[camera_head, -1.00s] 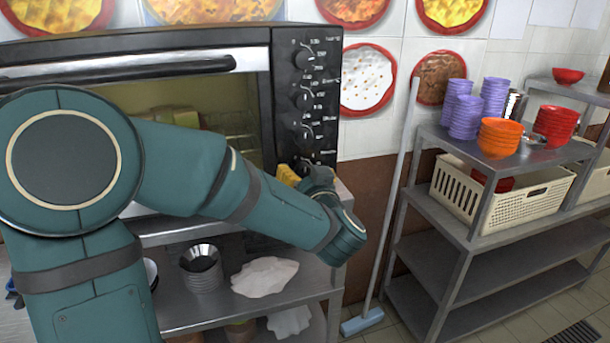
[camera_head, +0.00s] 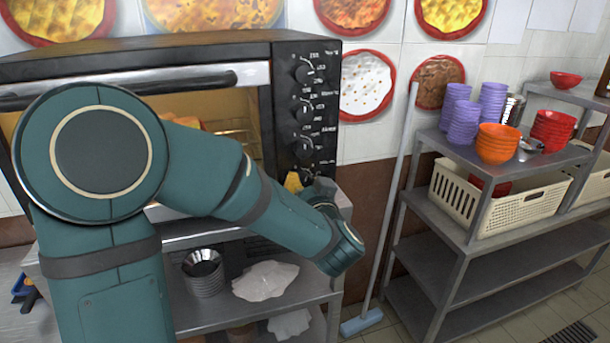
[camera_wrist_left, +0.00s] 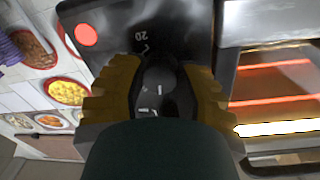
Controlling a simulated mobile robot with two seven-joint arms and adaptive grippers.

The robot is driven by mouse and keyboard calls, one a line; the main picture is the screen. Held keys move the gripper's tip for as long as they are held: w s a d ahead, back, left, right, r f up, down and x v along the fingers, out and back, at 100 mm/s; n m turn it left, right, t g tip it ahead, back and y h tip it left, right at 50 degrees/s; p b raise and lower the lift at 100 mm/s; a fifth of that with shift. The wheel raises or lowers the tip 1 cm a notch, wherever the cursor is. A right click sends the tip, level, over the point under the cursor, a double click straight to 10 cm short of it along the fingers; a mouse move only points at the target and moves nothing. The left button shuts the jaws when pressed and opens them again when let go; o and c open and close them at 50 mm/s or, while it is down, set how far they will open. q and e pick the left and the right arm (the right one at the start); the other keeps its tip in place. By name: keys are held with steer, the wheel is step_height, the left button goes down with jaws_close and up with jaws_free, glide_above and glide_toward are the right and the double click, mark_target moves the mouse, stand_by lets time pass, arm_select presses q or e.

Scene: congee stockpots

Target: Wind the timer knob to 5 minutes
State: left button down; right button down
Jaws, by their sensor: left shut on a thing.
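The timer knob (camera_wrist_left: 158,88) is dark and sits between the ribbed yellow fingers of my left gripper (camera_wrist_left: 158,92) in the left wrist view. The gripper is shut on it. A white "20" and tick marks show on the panel above the knob, but its exact setting cannot be read. In the head view my left gripper (camera_head: 301,180) is at the bottom of the oven's black control panel (camera_head: 325,120), and my own wrist mostly hides the lowest knob there. My right gripper is not in view.
The oven (camera_head: 140,53) glows orange inside, and a red lamp (camera_wrist_left: 86,34) is lit on its panel. Other knobs (camera_head: 303,110) sit above the gripper. Metal bowls (camera_head: 203,270) stand on the shelf below. A steel rack (camera_head: 450,205) with colored bowls stands to the right.

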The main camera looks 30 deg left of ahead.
arm_select(q)
steer(key=m+p, duration=0.1)
steer(key=p, duration=0.1)
steer(key=m+p, duration=0.3)
steer(key=p, duration=0.1)
steer(key=shift+r+m+g, duration=0.25)
steer(key=shift+m+g, duration=0.05)
steer(key=shift+f+m+p, duration=0.15)
steer(key=shift+m+p, duration=0.75)
steer(key=shift+p, duration=0.45)
steer(key=c, duration=0.6)
jaws_free()
steer(key=shift+s, duration=0.1)
steer(key=v, duration=0.7)
steer(key=shift+s+d, duration=0.15)
